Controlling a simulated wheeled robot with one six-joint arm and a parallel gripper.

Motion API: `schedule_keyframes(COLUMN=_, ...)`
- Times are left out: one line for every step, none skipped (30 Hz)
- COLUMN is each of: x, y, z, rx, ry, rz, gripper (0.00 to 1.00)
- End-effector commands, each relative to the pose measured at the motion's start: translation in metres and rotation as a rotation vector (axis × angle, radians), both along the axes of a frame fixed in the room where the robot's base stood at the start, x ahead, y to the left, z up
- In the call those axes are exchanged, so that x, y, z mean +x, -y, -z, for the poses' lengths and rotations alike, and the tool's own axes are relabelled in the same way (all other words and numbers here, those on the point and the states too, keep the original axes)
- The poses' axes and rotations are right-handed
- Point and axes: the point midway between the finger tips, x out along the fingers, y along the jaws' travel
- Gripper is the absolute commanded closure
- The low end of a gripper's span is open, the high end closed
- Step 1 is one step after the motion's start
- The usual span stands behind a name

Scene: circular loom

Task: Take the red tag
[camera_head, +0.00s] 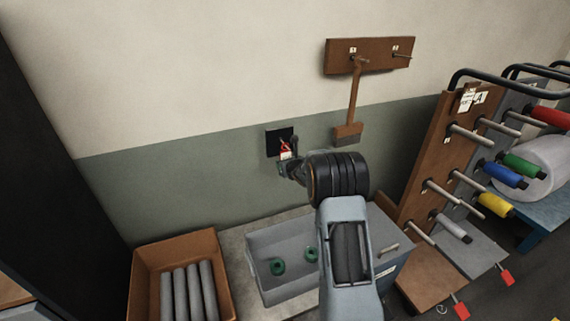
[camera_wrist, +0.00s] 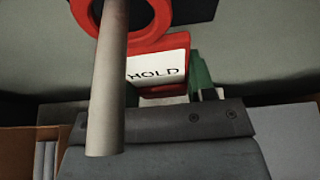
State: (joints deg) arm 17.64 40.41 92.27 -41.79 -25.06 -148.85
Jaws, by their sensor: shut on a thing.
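The red tag (camera_head: 286,147) shows small in the head view, in front of a black square plate (camera_head: 272,137) on the wall. In the wrist view the tag (camera_wrist: 174,44) has a white face reading HOLD and a red ring at its top. A pale grey rod (camera_wrist: 108,95) crosses in front of the ring; I cannot tell whether the ring is around it. My gripper (camera_head: 287,161) is at the tag's lower end, shut on it. In the wrist view a dark grey jaw part (camera_wrist: 160,120) lies below the tag, and the contact is hidden.
A brush (camera_head: 348,133) hangs from a wooden peg board (camera_head: 370,48) at the right. Below are an orange-brown crate (camera_head: 140,285) of grey rolls and a grey bin (camera_head: 262,265) with green rings. A spool rack (camera_head: 435,170) stands at the right.

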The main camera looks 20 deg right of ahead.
Motion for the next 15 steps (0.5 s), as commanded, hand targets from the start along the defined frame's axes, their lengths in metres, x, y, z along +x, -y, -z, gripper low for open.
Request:
schedule_keyframes(x=-0.002, y=0.0, z=0.001, rx=0.0, ry=0.0, rz=0.001, gripper=0.78)
schedule_keyframes(x=-0.003, y=0.0, z=0.001, rx=0.0, ry=0.0, rz=0.001, gripper=0.78)
schedule_keyframes(x=-0.004, y=0.0, z=0.0, rx=0.0, ry=0.0, rz=0.001, gripper=0.78)
schedule_keyframes(x=-0.004, y=0.0, z=0.0, rx=0.0, ry=0.0, rz=0.001, gripper=0.78)
schedule_keyframes(x=-0.005, y=0.0, z=-0.001, rx=0.0, ry=0.0, rz=0.001, gripper=0.78)
schedule_keyframes(x=-0.006, y=0.0, z=-0.001, rx=0.0, ry=0.0, rz=0.001, gripper=0.78)
schedule_keyframes(x=-0.006, y=0.0, z=-0.002, rx=-0.001, ry=0.0, rz=0.001, gripper=0.78)
schedule_keyframes(x=-0.007, y=0.0, z=-0.002, rx=-0.001, ry=0.0, rz=0.001, gripper=0.78)
schedule_keyframes(x=-0.009, y=0.0, z=-0.002, rx=-0.001, ry=0.0, rz=0.001, gripper=0.78)
schedule_keyframes(x=-0.011, y=0.0, z=-0.001, rx=0.0, ry=0.0, rz=0.001, gripper=0.78)
schedule_keyframes(x=-0.013, y=0.0, z=-0.001, rx=0.0, ry=0.0, rz=0.001, gripper=0.78)
schedule_keyframes(x=-0.017, y=0.001, z=-0.002, rx=-0.001, ry=0.001, rz=0.001, gripper=0.78)
schedule_keyframes(x=-0.02, y=0.001, z=-0.001, rx=0.0, ry=0.001, rz=0.001, gripper=0.78)
schedule_keyframes(x=-0.023, y=0.001, z=-0.002, rx=0.0, ry=0.002, rz=0.001, gripper=0.78)
schedule_keyframes(x=-0.028, y=0.0, z=-0.002, rx=0.0, ry=0.001, rz=0.001, gripper=0.78)
